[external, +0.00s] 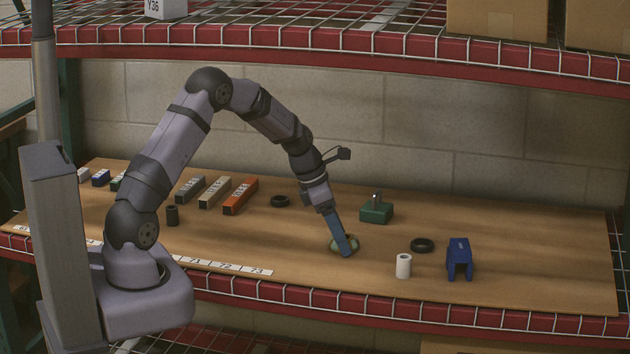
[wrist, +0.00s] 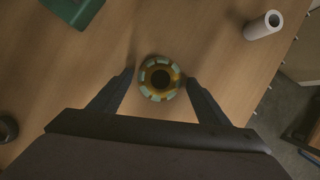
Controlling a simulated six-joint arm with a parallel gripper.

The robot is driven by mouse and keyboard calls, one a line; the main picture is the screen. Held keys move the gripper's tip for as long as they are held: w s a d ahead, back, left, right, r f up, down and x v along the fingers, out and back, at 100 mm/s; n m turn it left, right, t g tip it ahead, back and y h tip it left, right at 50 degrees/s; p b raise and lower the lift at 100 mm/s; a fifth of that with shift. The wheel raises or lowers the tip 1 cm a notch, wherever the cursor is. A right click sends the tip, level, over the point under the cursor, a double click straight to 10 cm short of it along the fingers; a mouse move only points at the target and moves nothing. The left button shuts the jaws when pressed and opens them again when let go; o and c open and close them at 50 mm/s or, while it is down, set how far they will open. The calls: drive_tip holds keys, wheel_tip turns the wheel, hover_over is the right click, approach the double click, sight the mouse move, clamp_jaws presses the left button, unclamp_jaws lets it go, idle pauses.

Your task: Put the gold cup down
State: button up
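The gold cup (external: 345,243) stands on the wooden board, seen in the external view near the middle front. In the wrist view the cup (wrist: 160,78) is round, gold with pale green patches and a dark centre opening. My gripper (wrist: 159,76) is down at the cup, with one finger on each side of it. A narrow gap shows between the left finger and the cup; the right finger is very close to it. The fingers look spread around the cup, not clamped on it. In the external view my gripper (external: 345,247) partly hides the cup.
A green block (external: 376,212) with a metal top stands behind. A white cylinder (external: 403,266), a black ring (external: 422,245) and a blue bracket (external: 460,259) are to the right. Another black ring (external: 280,201) and several coloured bars lie left. The far right board is clear.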

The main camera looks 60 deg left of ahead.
drive_tip(key=shift+r, duration=0.1)
drive_tip(key=shift+s+a+r, duration=0.1)
drive_tip(key=shift+r, duration=0.4)
drive_tip(key=s+a, duration=0.1)
drive_tip(key=s, duration=0.2)
drive_tip(key=s+a+b, duration=0.1)
drive_tip(key=s+a, duration=0.1)
drive_tip(key=s, duration=0.2)
drive_tip(key=s+a, duration=0.1)
drive_tip(key=s, duration=0.3)
drive_tip(key=shift+s+a+r+b, duration=0.15)
drive_tip(key=shift+a+b, duration=0.15)
drive_tip(key=shift+b, duration=0.05)
